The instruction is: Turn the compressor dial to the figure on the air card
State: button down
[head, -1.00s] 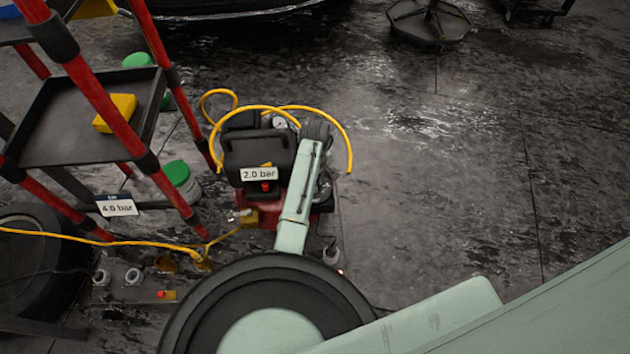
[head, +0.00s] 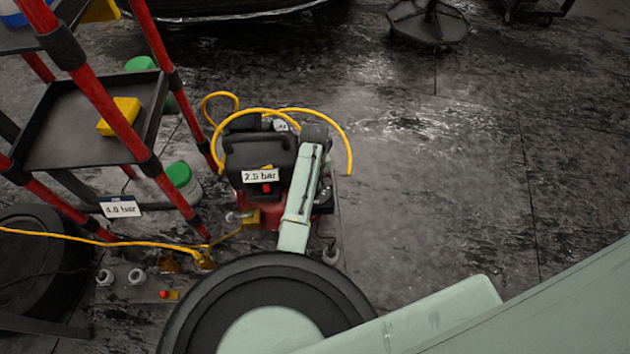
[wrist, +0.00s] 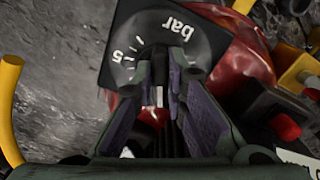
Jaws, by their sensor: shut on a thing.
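The red and black compressor (head: 270,215) stands on the floor, and its white readout (head: 260,176) shows 2.5 bar. The air card (head: 120,207), a white card by the red-framed cart, reads 4.0 bar. In the wrist view the black dial face (wrist: 150,35) carries "bar", a 5 and white tick marks. My gripper (wrist: 163,78) is shut on the dial's knob, which the fingers mostly hide. A short white mark shows between the fingers. In the head view my arm covers the dial and the gripper.
The red-framed cart (head: 92,95) stands close on the left. A yellow hose (head: 348,140) loops around the compressor, and another yellow line (head: 100,242) crosses the floor. A tub with a green lid (head: 180,175) stands between cart and compressor. The floor at right is open.

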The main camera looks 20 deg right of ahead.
jog(key=m+p, duration=0.1)
jog(key=m, duration=0.2)
jog(key=m+p, duration=0.1)
jog(key=m, duration=0.2)
jog(key=shift+a+r+m+p, duration=0.1)
jog(key=shift+a+m+p, duration=0.1)
jog(key=shift+m+p, duration=0.15)
jog(key=m+p, duration=0.1)
jog(key=m, duration=0.5)
jog(key=shift+w+p, duration=0.2)
jog(key=shift+p, duration=0.1)
jog(key=c, duration=1.6)
grip_release()
notch_tip(320, 180, up, 12)
